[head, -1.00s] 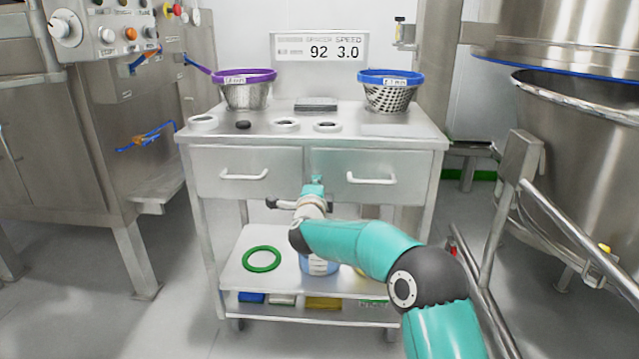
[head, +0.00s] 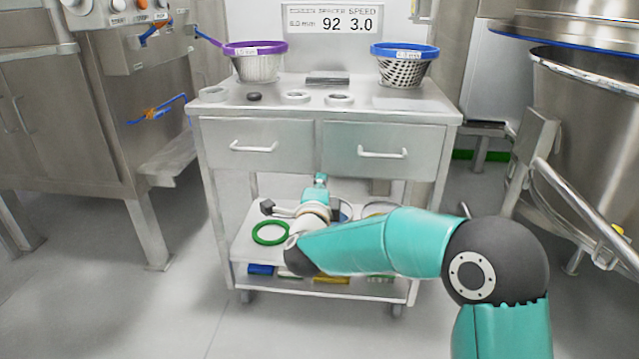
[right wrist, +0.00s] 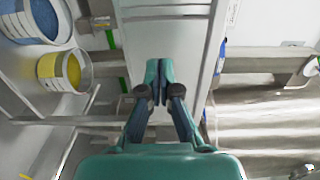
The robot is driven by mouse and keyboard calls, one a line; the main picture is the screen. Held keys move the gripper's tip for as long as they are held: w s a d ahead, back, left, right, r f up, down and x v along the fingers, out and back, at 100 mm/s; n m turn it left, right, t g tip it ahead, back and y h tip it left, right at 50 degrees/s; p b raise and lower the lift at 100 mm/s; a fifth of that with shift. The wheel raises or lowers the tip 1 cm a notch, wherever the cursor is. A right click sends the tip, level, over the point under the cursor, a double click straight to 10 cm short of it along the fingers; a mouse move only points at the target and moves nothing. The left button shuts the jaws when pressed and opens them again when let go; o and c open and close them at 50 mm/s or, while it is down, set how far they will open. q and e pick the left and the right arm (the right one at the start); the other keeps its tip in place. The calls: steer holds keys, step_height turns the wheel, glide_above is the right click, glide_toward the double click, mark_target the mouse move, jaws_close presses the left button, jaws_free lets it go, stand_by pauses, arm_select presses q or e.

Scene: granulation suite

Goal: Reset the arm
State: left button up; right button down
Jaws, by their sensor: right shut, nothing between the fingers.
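My right arm reaches in from the lower right in the head view. Its gripper (head: 320,181) points away from me, in front of the trolley and below the drawers. The right wrist view shows the gripper (right wrist: 158,88) with its fingertips together and nothing between them. My left gripper is in neither view.
The steel trolley (head: 318,150) has two drawers. A purple-rimmed basket (head: 256,66) and a blue-rimmed basket (head: 404,68) stand on top. A green ring (head: 270,233) lies on the lower shelf. A yellow container (right wrist: 62,70) shows in the wrist view. A large steel vessel (head: 590,130) stands right.

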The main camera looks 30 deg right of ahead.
step_height(320, 180, down, 19)
steer(key=s+n+g+y, duration=0.2)
steer(key=n, duration=0.1)
steer(key=s+a+f+n+g+y, duration=0.2)
steer(key=s+a+f+n+y, duration=0.15)
steer(key=f, duration=0.45)
steer(key=s+a+f+n+g+y, duration=0.1)
steer(key=s+a+f+n+y, duration=0.15)
steer(key=s+f, duration=0.4)
steer(key=s+a+f+n+g+y, duration=0.3)
steer(key=s+a+f+n+g, duration=0.3)
steer(key=s+f, duration=0.5)
steer(key=s+a+f+n+g+y, duration=0.1)
steer(key=s+a+n+g+y, duration=0.1)
steer(key=s+a+n, duration=0.3)
steer(key=s+a+n+g+y, duration=0.1)
steer(key=s+a+n+g, duration=0.15)
steer(key=s, duration=0.55)
step_height(320, 180, up, 38)
steer(key=t+p, duration=0.1)
steer(key=p, duration=3.6)
steer(key=shift+w+d+f+p, duration=0.15)
steer(key=shift+w+d+p, duration=0.2)
steer(key=shift+w+p, duration=0.05)
